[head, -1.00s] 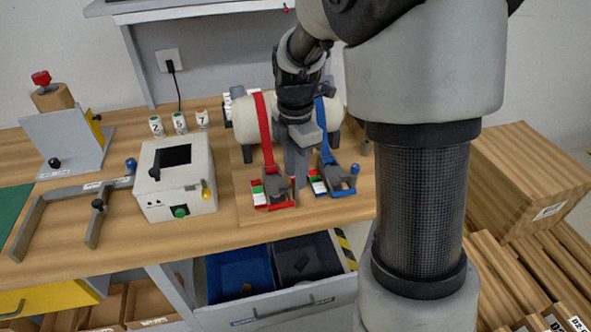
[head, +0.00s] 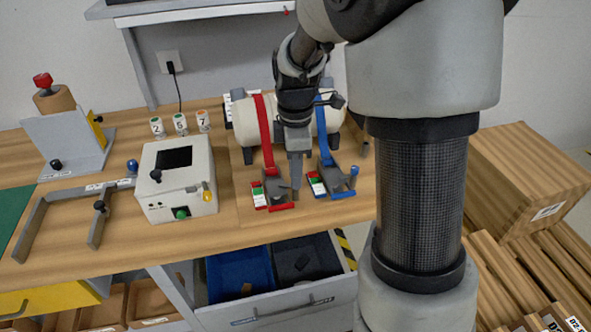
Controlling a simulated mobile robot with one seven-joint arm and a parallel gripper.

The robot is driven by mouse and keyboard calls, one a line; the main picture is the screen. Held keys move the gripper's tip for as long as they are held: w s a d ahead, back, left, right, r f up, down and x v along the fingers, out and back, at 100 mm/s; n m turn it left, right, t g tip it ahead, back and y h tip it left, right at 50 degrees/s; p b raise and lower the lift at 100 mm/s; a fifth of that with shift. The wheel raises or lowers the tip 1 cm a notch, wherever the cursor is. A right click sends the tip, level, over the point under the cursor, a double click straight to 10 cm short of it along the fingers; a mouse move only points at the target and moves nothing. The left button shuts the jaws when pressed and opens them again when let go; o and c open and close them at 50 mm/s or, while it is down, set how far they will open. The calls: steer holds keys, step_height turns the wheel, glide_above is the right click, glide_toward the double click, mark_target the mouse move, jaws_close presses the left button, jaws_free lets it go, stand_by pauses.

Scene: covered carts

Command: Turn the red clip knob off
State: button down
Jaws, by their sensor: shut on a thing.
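The red clip (head: 282,207) sits at the lower end of a red strap (head: 264,125) on the workbench, with a green, white and red marked strip (head: 258,195) at its left. My gripper (head: 296,191) points down at the clip's right side, fingers closed. The knob there is hidden behind the fingers, which appear to be shut on it. The blue clip (head: 338,193) stands just right, with its blue knob (head: 354,170) upright and clear of my gripper.
A white cylinder (head: 242,122) lies behind the clips under both straps. A white box (head: 165,203) with a dark screen stands left. Below the front edge is an open drawer (head: 296,304) with a blue bin (head: 235,264) and a dark bin.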

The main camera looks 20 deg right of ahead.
steer(key=m+p, duration=0.1)
steer(key=m, duration=0.5)
steer(key=shift+r, duration=0.1)
steer(key=m+p, duration=0.1)
steer(key=m, duration=0.5)
steer(key=shift+m, duration=0.4)
steer(key=c, duration=1.7)
jaws_free()
steer(key=shift+o, duration=0.2)
step_height(320, 180, up, 17)
steer(key=p, duration=0.2)
steer(key=shift+r, duration=0.2)
